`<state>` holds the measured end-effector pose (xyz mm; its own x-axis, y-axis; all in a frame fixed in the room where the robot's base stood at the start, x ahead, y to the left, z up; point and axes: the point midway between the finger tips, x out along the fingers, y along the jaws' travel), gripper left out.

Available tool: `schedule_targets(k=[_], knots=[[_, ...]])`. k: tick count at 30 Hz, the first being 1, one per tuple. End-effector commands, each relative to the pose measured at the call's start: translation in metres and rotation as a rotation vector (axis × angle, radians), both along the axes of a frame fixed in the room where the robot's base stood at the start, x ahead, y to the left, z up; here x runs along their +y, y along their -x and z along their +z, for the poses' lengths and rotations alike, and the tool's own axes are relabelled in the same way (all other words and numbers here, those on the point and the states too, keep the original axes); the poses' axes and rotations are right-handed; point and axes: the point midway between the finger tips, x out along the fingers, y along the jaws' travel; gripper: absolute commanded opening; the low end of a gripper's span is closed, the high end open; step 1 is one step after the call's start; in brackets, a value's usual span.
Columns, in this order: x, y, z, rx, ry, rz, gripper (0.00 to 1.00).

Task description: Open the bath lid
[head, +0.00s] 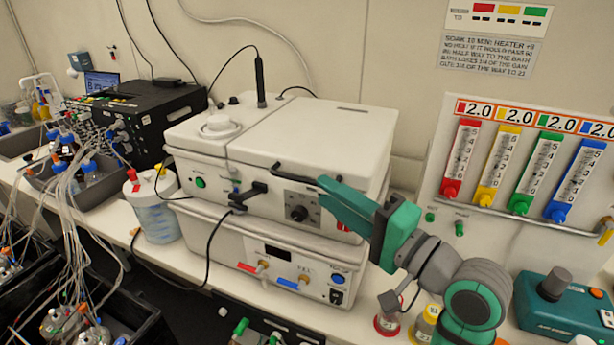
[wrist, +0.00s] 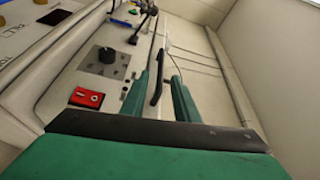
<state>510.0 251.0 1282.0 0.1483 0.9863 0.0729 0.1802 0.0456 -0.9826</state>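The bath (head: 270,180) is a white box unit on the bench, with its broad white lid (head: 320,135) lying flat and closed. A black bar handle (head: 290,170) runs along the lid's front edge; it also shows in the wrist view (wrist: 155,86). My gripper (head: 322,190) is at the right end of this handle. In the wrist view its two teal fingers (wrist: 158,82) stand apart, one on each side of the handle in the picture. A gap shows beside the handle, and I cannot tell whether either finger touches it.
The bath's front has a black knob (head: 298,213) and a red switch (wrist: 86,98). A second white unit (head: 290,260) is beneath it. A black probe (head: 260,82) stands behind the lid. Flow meters (head: 508,170) are at right, and a bottle (head: 153,215) is at left.

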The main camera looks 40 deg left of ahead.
Motion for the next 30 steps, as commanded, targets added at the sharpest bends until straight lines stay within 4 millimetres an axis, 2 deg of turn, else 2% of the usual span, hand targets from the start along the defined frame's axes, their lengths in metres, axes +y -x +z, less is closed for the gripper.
schedule_targets(k=[3,9,15,25,26,29,30], knots=[[0.029,0.001,0.001,0.000,0.001,0.015,0.28],[0.056,-0.005,0.004,0.001,0.000,0.009,0.28],[0.067,-0.011,0.005,0.001,-0.001,-0.002,0.28],[0.069,-0.012,0.005,0.000,-0.001,-0.005,0.28],[0.069,-0.012,0.005,0.000,-0.001,-0.005,0.23],[0.069,-0.012,0.005,0.000,-0.001,-0.006,0.00],[0.068,-0.013,0.005,0.000,0.000,-0.006,0.00]])
